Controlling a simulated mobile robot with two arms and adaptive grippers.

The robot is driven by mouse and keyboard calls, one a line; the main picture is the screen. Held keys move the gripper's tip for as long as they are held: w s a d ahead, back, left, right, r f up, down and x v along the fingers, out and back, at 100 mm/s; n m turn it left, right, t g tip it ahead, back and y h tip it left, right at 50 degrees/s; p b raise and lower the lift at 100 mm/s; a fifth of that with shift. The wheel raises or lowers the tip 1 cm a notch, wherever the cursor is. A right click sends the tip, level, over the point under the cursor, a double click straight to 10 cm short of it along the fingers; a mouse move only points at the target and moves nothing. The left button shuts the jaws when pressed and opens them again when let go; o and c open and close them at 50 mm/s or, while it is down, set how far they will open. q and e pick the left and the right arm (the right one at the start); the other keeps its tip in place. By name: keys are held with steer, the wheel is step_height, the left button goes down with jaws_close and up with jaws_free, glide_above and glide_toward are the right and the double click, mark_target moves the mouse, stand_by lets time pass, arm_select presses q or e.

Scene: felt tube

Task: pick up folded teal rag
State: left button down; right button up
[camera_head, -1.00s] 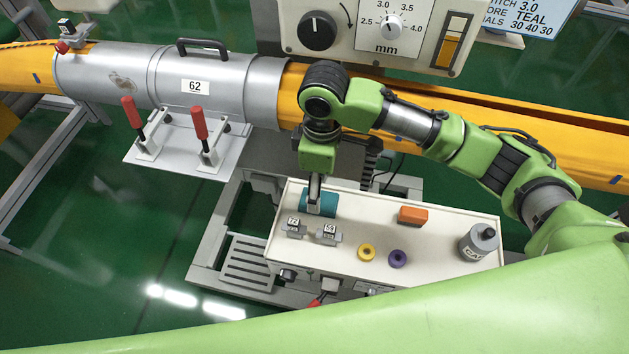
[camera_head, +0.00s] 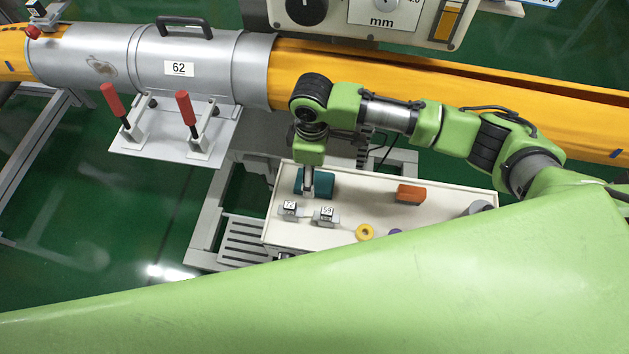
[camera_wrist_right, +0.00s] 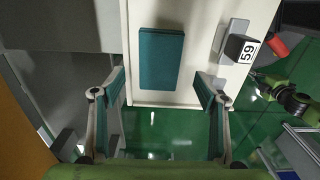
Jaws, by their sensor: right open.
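The folded teal rag (camera_head: 323,184) lies flat at the far left corner of a cream tray-like top (camera_head: 350,240). In the right wrist view the rag (camera_wrist_right: 161,58) is a neat dark teal rectangle, just ahead of my fingers. My right gripper (camera_head: 307,192) points down at the rag in the head view and hides part of it. In the right wrist view the right gripper (camera_wrist_right: 161,82) is open, its teal-padded fingers spread wider than the rag, with nothing between them. Whether a fingertip touches the top cannot be told. My left gripper is not in view.
Two small numbered blocks, 72 (camera_head: 289,208) and 59 (camera_head: 326,215), stand close in front of the rag. An orange block (camera_head: 410,193), a yellow ring (camera_head: 364,232), a purple ring and a grey canister (camera_head: 478,209) are farther right. A grey-sleeved yellow tube (camera_head: 400,85) runs behind.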

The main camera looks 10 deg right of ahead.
step_height(320, 180, down, 4)
steer(key=shift+r, duration=0.15)
steer(key=c, duration=1.2)
steer(key=shift+r, duration=0.1)
steer(key=shift+r, duration=0.4)
step_height(320, 180, up, 2)
steer(key=shift+w+r, duration=0.1)
steer(key=shift+r, duration=0.1)
steer(key=s+a+r, duration=0.9)
steer(key=s, duration=0.1)
steer(key=shift+a+r, duration=0.4)
steer(key=shift+o, duration=0.6)
steer(key=shift+s+d+f, duration=0.1)
